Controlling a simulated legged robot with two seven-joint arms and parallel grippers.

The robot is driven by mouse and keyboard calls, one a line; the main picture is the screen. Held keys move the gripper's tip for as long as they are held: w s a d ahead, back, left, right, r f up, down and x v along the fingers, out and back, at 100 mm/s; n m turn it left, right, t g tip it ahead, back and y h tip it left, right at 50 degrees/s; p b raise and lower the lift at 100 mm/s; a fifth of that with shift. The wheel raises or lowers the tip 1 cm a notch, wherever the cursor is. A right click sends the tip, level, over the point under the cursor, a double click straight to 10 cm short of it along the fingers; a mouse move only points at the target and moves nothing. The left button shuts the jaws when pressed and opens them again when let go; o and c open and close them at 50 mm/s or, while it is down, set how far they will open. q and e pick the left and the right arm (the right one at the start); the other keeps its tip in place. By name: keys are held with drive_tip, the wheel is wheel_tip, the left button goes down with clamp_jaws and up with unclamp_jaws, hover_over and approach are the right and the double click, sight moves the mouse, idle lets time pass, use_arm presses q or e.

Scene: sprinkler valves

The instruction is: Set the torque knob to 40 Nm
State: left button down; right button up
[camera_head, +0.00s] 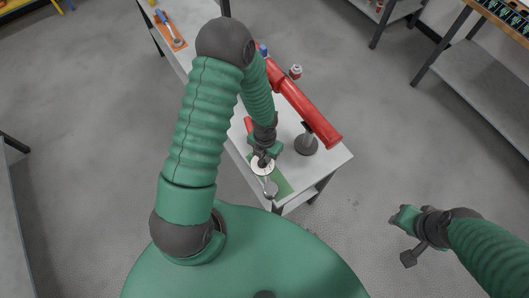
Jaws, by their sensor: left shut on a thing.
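The torque knob shows as a pale round dial (262,168) near the front end of the white table. My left gripper (263,158) comes down from above and is shut on it, covering its upper part. The numbers on the dial are too small to read. A shiny metal piece (270,188) shows just below the dial, over a green mat (283,184). My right gripper (404,237) is off the table at the lower right, empty, with its fingers apart.
An orange tray (170,32) with a tool lies at the far end.

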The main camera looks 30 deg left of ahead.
idle(0.3)
use_arm(q)
drive_tip(key=shift+d+r+m+p, duration=0.1)
drive_tip(key=shift+r+m+p, duration=0.1)
drive_tip(key=shift+m+p, duration=0.9)
drive_tip(key=shift+f+m, duration=0.1)
drive_tip(key=shift+m, duration=0.6)
drive_tip(key=shift+f, duration=0.1)
